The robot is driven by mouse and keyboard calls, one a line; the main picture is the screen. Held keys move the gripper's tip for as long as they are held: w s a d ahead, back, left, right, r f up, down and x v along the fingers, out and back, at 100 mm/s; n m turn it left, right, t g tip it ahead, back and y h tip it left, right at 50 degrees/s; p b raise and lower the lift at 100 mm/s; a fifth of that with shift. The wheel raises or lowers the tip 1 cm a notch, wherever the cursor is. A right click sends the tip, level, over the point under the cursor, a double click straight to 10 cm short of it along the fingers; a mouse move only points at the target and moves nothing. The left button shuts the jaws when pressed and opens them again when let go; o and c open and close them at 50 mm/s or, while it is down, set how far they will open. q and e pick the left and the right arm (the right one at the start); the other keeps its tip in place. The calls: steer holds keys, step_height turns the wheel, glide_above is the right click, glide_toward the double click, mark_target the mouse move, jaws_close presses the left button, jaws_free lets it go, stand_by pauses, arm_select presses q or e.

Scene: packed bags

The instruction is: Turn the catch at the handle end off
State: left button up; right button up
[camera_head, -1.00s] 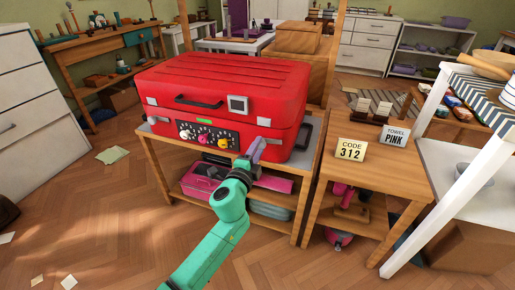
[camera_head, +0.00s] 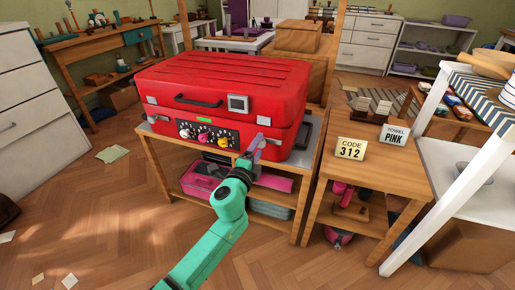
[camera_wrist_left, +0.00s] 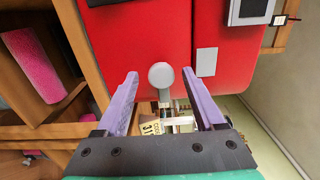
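A red suitcase (camera_head: 230,85), closed, lies on a wooden stand. Its black handle (camera_head: 198,101) is on the front, and dials (camera_head: 203,135) sit below it. In the left wrist view, a round grey knob on a stem (camera_wrist_left: 161,78) stands against the red case (camera_wrist_left: 140,35); it looks like the catch. My left gripper (camera_head: 257,143) is at the case's front right corner. In the wrist view its purple fingers (camera_wrist_left: 160,73) are open, one on each side of the knob, with gaps. In the head view the catch is hardly distinguishable near the fingers. My right gripper is not in view.
A wooden side table (camera_head: 375,174) at the right carries a "CODE 312" card (camera_head: 351,149) and a "TOWEL PINK" card (camera_head: 395,136). The stand's lower shelf holds a pink box (camera_head: 203,180). Floor in front is mostly clear.

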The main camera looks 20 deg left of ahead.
arm_select(q)
steer(key=s+a, duration=0.1)
steer(key=s, duration=1.3)
steer(key=shift+s, duration=0.25)
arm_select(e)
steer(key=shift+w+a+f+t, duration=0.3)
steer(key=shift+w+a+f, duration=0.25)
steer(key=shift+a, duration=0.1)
